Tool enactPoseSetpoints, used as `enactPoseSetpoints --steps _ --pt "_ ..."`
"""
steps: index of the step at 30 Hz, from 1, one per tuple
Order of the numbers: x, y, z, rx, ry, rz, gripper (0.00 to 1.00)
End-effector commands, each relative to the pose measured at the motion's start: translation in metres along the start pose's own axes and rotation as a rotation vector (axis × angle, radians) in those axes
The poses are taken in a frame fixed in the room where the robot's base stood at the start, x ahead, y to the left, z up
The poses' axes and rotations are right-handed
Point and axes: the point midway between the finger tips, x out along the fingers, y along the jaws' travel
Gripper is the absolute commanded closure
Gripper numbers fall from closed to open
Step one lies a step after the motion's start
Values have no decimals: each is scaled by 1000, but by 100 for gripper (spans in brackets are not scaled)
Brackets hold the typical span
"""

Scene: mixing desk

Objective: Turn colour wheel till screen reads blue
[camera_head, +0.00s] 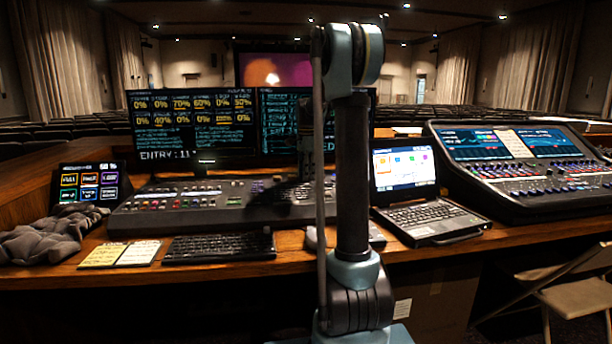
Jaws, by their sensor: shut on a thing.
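The lighting desk (190,202) stands on the wooden table with rows of small keys and controls. My gripper (304,172) hangs over its right part, mostly hidden behind my own arm. It is shut, down at the desk's controls; its fingertips and the colour wheel under them cannot be made out. The left monitor (195,125) shows yellow percentages and "ENTRY : 11". The far stage screen (290,70) glows purple with an orange-pink patch.
A keyboard (220,247), a note card (120,254), a grey cloth (52,236) and a small touch panel (92,186) lie at left. A laptop (430,210) and an audio mixer (525,170) stand at right. A folding chair (575,297) is at lower right.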

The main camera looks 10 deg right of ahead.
Motion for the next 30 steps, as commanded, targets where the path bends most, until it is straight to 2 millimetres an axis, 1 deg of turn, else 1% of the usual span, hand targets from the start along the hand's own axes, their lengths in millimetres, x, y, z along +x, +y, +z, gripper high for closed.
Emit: enactPoseSetpoints --steps 8,21,30 --pt "0 -2 1 -184 -1 -4 96" --pt "-1 -2 1 -597 0 -5 96" --pt "-1 -2 0 -829 1 -5 96"
